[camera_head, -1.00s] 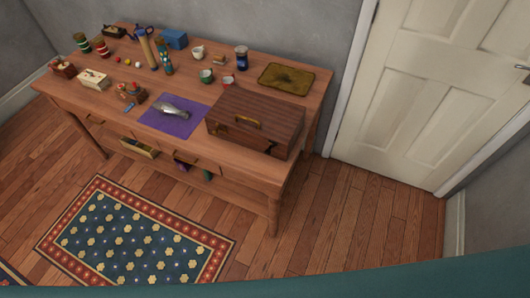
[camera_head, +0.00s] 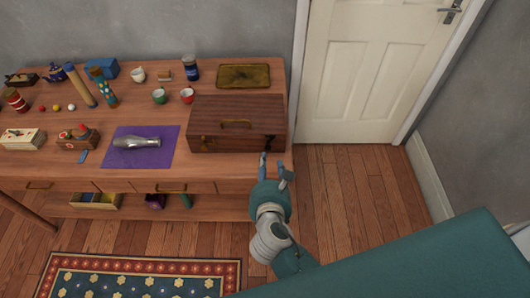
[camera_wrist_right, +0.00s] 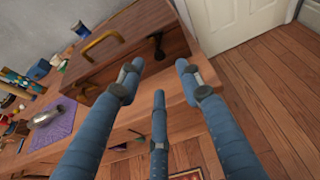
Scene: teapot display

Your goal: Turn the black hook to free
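A dark wooden box (camera_head: 215,110) stands at the right end of the wooden table, with a brass handle (camera_head: 237,124) on it. The black hook (camera_head: 270,141) is small and dark at the right part of the box's front. In the right wrist view the black hook (camera_wrist_right: 157,45) shows just beyond my fingers, on the box (camera_wrist_right: 130,55). My right gripper (camera_head: 274,164) is at the table's front right edge, just in front of the hook. In the wrist view its fingers (camera_wrist_right: 158,80) are spread, empty and apart from the hook. My left gripper is not in view.
A silver bottle-like object (camera_head: 137,142) lies on a purple cloth (camera_head: 165,150) left of the box. Cups, jars and a brown tray (camera_head: 243,76) stand behind. Floor right of the table is clear.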

